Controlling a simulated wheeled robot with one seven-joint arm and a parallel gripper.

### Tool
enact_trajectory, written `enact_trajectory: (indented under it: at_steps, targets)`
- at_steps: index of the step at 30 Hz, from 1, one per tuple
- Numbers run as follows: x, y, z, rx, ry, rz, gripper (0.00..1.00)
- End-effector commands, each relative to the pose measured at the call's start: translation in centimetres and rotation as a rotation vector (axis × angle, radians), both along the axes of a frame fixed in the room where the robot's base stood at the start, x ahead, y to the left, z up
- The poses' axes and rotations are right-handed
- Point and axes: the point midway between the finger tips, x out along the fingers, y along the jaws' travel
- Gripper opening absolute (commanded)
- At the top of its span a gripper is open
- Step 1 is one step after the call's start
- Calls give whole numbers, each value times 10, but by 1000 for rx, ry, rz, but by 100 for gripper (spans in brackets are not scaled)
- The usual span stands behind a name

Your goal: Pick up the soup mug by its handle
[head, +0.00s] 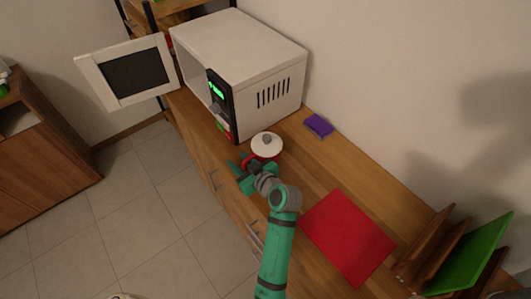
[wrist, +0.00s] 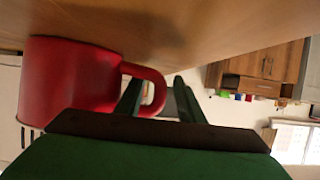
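The soup mug (wrist: 72,78) is red and fills the left of the wrist view, with its handle (wrist: 157,92) pointing right. In the head view the mug (head: 249,159) shows only in part, below a white lid (head: 267,147) with a grey knob. It stands on the wooden counter in front of the microwave. My gripper (head: 239,168) is beside the mug, at its handle side. In the wrist view my gripper (wrist: 159,88) is open, with the outer bar of the handle between its fingers. One finger appears to overlap the handle's loop; contact cannot be told.
A white microwave (head: 245,45) stands behind the mug with its door (head: 135,72) swung open to the left. A purple sponge-like block (head: 318,125) lies near the wall. A red mat (head: 348,238) and a rack with a green board (head: 478,255) are at the right.

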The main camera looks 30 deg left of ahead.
Motion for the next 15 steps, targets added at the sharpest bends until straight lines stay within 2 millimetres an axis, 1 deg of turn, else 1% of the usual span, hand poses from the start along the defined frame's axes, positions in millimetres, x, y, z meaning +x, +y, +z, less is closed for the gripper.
enact_trajectory:
  at_steps: [3, 10, 11, 12, 14, 15]
  targets:
    - [2, 7, -3, 0, 2, 1, 35]
    - [2, 7, -3, 0, 1, 1, 35]
    - [2, 7, -4, 0, 2, 1, 28]
    - [2, 7, -4, 0, 1, 1, 18]
    - [2, 7, -4, 0, 2, 1, 4]
    - [2, 7, -4, 0, 2, 1, 0]
